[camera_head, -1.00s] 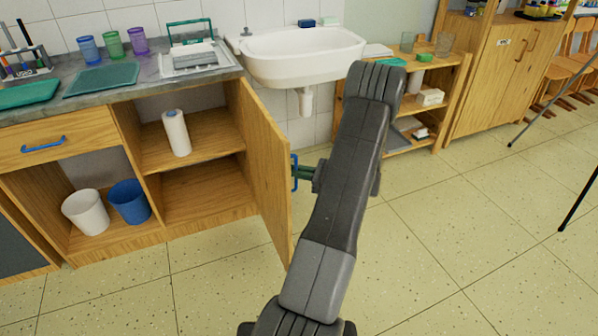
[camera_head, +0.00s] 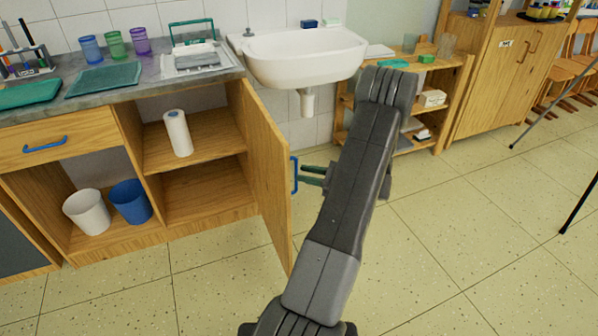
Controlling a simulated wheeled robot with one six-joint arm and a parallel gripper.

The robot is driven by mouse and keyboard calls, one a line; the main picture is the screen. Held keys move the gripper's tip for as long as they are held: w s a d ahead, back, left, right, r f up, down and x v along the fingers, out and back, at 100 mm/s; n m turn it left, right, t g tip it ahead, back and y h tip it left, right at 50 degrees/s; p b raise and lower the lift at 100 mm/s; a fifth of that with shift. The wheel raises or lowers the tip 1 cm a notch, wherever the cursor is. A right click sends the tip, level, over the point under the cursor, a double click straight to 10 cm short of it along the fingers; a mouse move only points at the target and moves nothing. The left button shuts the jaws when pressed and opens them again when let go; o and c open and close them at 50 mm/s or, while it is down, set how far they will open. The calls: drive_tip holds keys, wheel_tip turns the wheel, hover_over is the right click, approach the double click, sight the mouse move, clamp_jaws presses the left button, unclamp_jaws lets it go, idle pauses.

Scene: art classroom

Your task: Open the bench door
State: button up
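The wooden bench door (camera_head: 264,170) stands swung wide open on the right side of the bench cabinet, showing the shelves inside. Its blue handle (camera_head: 294,174) is on the door's outer face near the free edge. My gripper (camera_head: 302,175) is just right of the handle, with two green fingers spread apart and a gap between them. The fingertips are close to the handle but no longer around it, and nothing is held. Part of my gripper is hidden behind my arm.
Inside the bench (camera_head: 78,137) are a paper roll (camera_head: 178,133), a white bin (camera_head: 87,212) and a blue bin (camera_head: 130,202). A white sink (camera_head: 303,58) hangs on the wall behind the door. A low wooden shelf (camera_head: 440,125) stands behind my arm. The floor at right is mostly clear.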

drive_tip(key=p+v, duration=0.1)
drive_tip(key=v, duration=0.9)
drive_tip(key=shift+d, duration=0.3)
drive_tip(key=shift+a, duration=0.1)
drive_tip(key=b+x, duration=0.1)
drive_tip(key=x, duration=1.2)
drive_tip(key=shift+a+b, duration=0.25)
drive_tip(key=shift+b, duration=0.05)
drive_tip(key=shift+s, duration=0.15)
